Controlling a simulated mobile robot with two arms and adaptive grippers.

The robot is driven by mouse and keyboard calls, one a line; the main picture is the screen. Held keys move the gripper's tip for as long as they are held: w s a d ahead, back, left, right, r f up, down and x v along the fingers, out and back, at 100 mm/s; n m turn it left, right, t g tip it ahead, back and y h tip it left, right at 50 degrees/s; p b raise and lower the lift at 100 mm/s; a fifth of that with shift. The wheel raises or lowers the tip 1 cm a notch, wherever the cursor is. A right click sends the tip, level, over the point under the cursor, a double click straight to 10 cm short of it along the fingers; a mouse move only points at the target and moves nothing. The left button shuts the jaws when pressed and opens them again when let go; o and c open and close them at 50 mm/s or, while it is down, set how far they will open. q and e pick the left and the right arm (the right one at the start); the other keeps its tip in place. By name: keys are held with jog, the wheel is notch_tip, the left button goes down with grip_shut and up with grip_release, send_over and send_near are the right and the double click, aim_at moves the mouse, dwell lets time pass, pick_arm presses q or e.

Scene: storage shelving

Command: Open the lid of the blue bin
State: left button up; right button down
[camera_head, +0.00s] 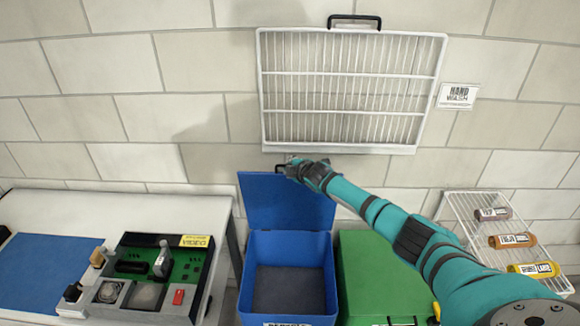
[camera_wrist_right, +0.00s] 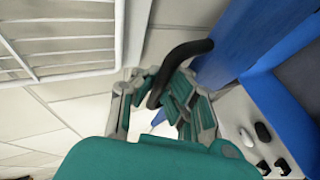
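The blue bin (camera_head: 325,265) stands on the floor against the wall, and its inside is visible from above. Its blue lid (camera_head: 285,205) is raised, standing roughly upright at the back of the bin. The lid also shows in the right wrist view (camera_wrist_right: 235,40). My right gripper (camera_head: 297,165) is at the lid's upper edge. In the right wrist view, the lid's black curved handle (camera_wrist_right: 182,52) reaches into the space between the fingers of my right gripper (camera_wrist_right: 165,105). The fingers look spread, with a gap around the handle. My left gripper is out of view.
A green bin (camera_head: 372,275) stands right of the blue bin, under my right arm. A white table (camera_head: 120,207) with a circuit-board device (camera_head: 150,280) is at left. A wire rack (camera_head: 470,215) with bottles is at right. A white grille (camera_head: 350,148) hangs above the lid.

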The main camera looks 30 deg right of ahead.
jog(key=c, duration=2)
grip_release()
jog(key=shift+w+r, duration=0.15)
jog(key=shift+r, duration=0.25)
jog(key=shift+c, duration=0.2)
jog(key=o, duration=0.7)
jog(key=shift+s, duration=0.25)
jog(key=shift+c, duration=0.2)
jog(key=shift+f, duration=0.15)
jog(key=shift+s+a, duration=0.1)
jog(key=shift+s, duration=0.25)
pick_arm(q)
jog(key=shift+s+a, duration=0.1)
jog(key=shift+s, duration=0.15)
pick_arm(e)
jog(key=v, duration=1.1)
jog(key=shift+r, duration=0.3)
jog(key=shift+s, duration=0.1)
